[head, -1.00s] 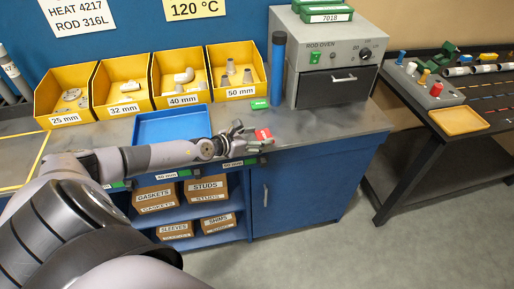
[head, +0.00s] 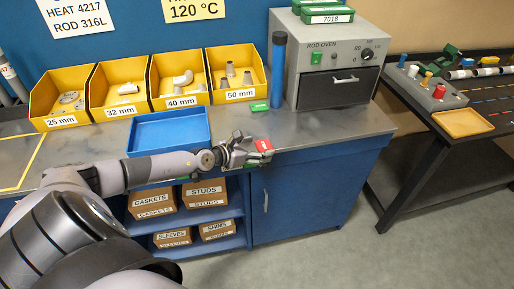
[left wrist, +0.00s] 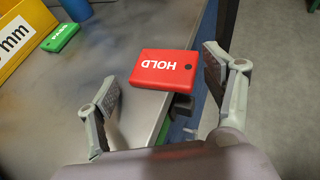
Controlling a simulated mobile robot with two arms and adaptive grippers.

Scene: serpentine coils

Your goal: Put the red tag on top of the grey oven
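The red tag (head: 264,145), marked HOLD, is at the front edge of the counter, below the grey oven in the head view. In the left wrist view the red tag (left wrist: 165,69) looks flat and appears to jut past the counter edge. My left gripper (head: 250,151) is open, with the tag between and just ahead of its spread fingers (left wrist: 160,82); I see a gap on both sides. The grey oven (head: 310,62) stands at the back right of the counter with its door shut. My right gripper is not in view.
Green boxes (head: 328,15) occupy part of the oven top. A blue cylinder (head: 278,70) stands left of the oven, with a green tag (head: 260,106) near its foot. A blue tray (head: 168,132) and yellow bins (head: 180,103) lie to the left. The counter before the oven (head: 335,122) is clear.

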